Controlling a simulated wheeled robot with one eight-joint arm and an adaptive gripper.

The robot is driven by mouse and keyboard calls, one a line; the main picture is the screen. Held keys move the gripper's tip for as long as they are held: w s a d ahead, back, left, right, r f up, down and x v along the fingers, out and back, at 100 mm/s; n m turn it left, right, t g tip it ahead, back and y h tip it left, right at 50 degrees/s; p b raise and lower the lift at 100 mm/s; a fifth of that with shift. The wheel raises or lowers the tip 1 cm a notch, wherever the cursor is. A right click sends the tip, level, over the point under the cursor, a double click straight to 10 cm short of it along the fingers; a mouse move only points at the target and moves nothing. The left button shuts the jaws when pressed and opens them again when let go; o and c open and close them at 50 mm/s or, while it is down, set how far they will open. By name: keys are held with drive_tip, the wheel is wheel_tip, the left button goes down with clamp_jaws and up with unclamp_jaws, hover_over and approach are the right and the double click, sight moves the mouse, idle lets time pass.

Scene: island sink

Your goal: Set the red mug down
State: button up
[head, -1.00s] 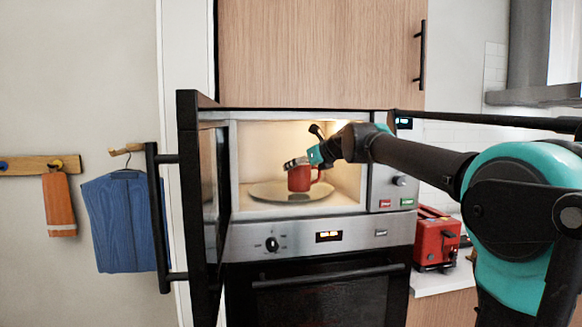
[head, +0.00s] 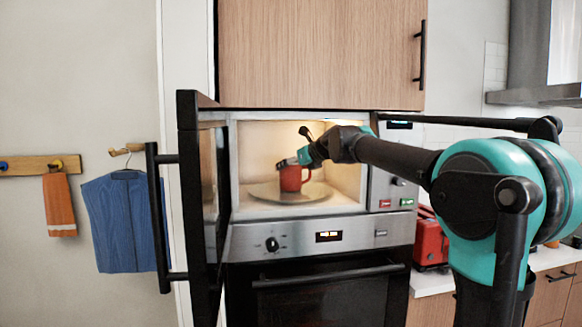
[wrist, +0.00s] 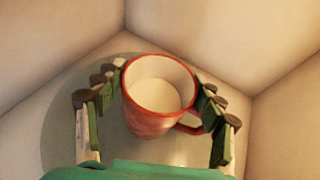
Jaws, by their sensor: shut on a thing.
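The red mug (head: 291,179) is inside the open, lit microwave, upright over the round plate (head: 262,192). I cannot tell whether its base touches the plate. In the wrist view the mug (wrist: 150,122) shows a pale inside that looks empty, with its handle toward the lower right. My gripper (head: 290,163) reaches in from the right and is shut on the mug. In the wrist view its fingers (wrist: 160,92) lie on either side of the rim. The mug's far side and base are hidden.
The microwave door (head: 208,190) stands open at the left, its black handle sticking out. The cavity walls (wrist: 60,40) are close around my gripper. A red toaster (head: 430,240) stands on the counter at the right. An oven (head: 320,290) is below.

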drive_tip(key=o, duration=1.5)
drive_tip(key=shift+f, duration=0.1)
drive_tip(key=shift+o, duration=0.2)
drive_tip(key=shift+s+d+r, duration=0.1)
drive_tip(key=shift+r, duration=0.1)
drive_tip(key=s+d+r, duration=0.1)
drive_tip(key=s+d, duration=0.8)
drive_tip(key=s, duration=0.2)
drive_tip(key=shift+s+d, duration=0.1)
